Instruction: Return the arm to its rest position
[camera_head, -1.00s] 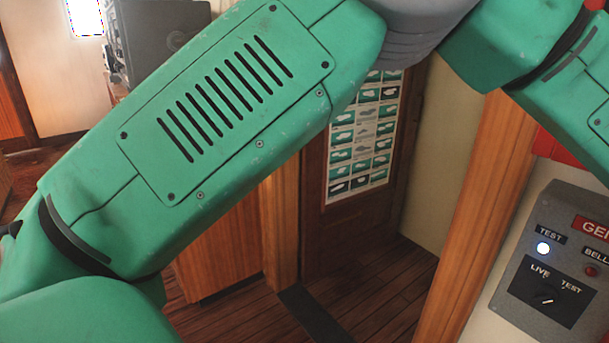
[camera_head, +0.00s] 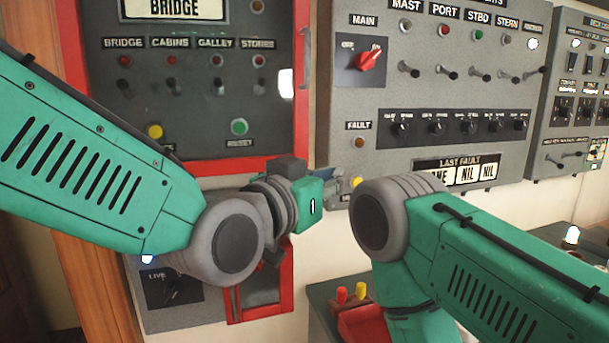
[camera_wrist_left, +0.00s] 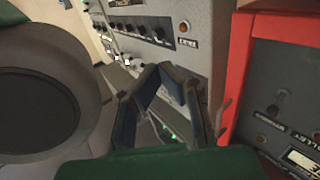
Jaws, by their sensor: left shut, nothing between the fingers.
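My left arm (camera_head: 80,160) comes in from the left, green with a grey wrist joint. My left gripper (camera_head: 346,187) is in front of the wall between the red-framed panel and the grey lights panel, shut and empty. In the left wrist view the dark fingers of the left gripper (camera_wrist_left: 172,88) point toward the grey panel. Whether they touch the wall cannot be told. My right arm (camera_head: 500,275) comes in from the right and bends down near the middle. Its gripper is out of view.
A red-framed bridge alarm panel (camera_head: 190,110) is at the left. A grey lights panel (camera_head: 420,95) with switches is at the centre right, another switch panel (camera_head: 575,150) beyond it. A console (camera_head: 325,290) with red and yellow knobs is below, close to my right arm.

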